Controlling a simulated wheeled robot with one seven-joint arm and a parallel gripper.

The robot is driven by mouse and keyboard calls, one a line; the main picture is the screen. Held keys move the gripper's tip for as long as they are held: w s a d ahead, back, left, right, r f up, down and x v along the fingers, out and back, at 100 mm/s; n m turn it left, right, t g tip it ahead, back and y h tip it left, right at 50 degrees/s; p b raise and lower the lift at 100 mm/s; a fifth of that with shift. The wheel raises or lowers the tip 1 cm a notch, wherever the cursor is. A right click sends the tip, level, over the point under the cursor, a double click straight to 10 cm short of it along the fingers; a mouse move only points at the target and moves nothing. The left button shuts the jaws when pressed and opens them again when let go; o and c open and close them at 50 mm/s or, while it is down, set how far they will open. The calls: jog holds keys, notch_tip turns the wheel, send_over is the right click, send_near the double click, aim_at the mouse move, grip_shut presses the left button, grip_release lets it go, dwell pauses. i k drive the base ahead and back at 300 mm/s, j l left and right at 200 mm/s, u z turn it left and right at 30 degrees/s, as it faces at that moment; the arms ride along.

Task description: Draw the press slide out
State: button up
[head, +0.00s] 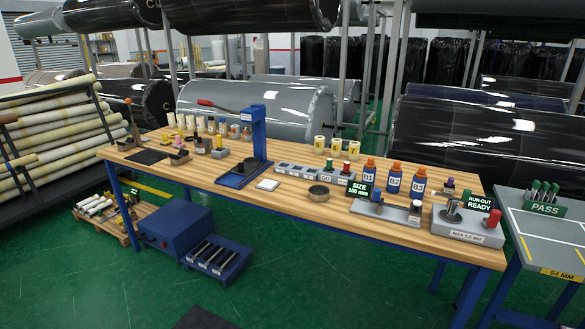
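A blue arbor press (259,125) stands on the wooden bench, left of its middle, with a long lever with a red end (206,103) reaching out to the left. Its flat blue base (232,181) carries a dark round part (250,166) under the head. I cannot make out the slide as a separate part or tell how far it is drawn out. My gripper is not in view.
A blue cabinet (175,235) stands beneath. Green floor in front is largely clear.

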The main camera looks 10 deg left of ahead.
aim_at(250, 166)
jog(key=i+j+u, duration=0.1)
jog(key=i+j, duration=1)
jog(key=i+j+u, duration=0.15)
jog(key=i+j, duration=0.9)
jog(key=i, duration=0.05)
